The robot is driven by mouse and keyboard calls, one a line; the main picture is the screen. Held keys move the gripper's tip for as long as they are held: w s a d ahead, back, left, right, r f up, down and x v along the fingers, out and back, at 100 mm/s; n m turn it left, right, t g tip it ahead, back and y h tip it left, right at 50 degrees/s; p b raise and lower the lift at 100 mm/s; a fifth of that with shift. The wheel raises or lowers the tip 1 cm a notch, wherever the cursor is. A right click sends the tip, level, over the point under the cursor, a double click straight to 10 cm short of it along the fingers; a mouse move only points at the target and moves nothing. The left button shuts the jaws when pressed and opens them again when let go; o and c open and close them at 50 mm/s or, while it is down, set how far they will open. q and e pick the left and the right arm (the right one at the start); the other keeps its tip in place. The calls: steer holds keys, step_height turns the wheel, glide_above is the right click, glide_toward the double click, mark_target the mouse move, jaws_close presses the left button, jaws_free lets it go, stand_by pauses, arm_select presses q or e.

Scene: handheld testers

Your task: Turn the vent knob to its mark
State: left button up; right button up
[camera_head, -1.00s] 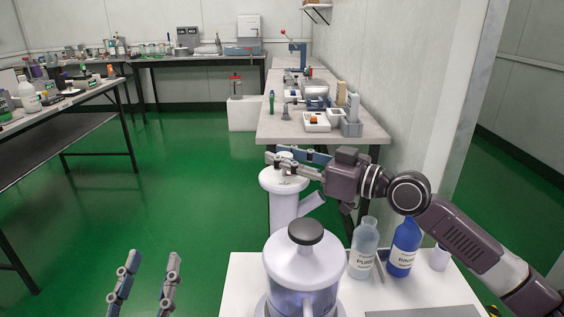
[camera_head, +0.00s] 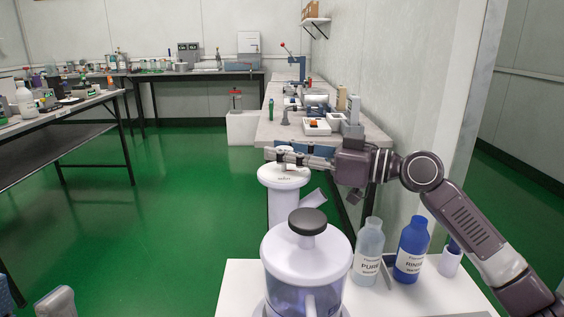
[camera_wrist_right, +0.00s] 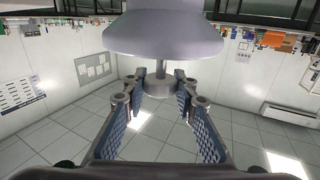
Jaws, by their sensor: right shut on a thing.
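A small grey knob (camera_wrist_right: 158,86) on a short stem stands out from a pale round cap (camera_wrist_right: 163,35) in the right wrist view. My right gripper (camera_wrist_right: 157,90) has its fingertips closed on the knob from both sides. In the head view my right gripper (camera_head: 284,158) is over the white top of a column (camera_head: 284,178), and its fingers largely hide the knob there. I cannot make out the mark. Of my left gripper (camera_head: 57,303), only a grey piece shows at the bottom left, and its jaws cannot be read.
A clear jar with a white lid (camera_head: 306,256) and dark top knob stands in front of the column. A PURE bottle (camera_head: 367,255), a blue RINSE bottle (camera_head: 411,250) and a white cup (camera_head: 450,262) stand right of it. A bench (camera_head: 330,140) with instruments is behind.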

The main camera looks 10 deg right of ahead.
steer(key=shift+d+f+g, duration=0.1)
steer(key=shift+f+g, duration=0.1)
steer(key=shift+g, duration=0.1)
steer(key=o, duration=1.1)
steer(key=shift+d, duration=0.2)
steer(key=shift+a+r, duration=0.1)
steer(key=shift+s, duration=0.1)
steer(key=v, duration=1.2)
steer(key=shift+f, duration=0.2)
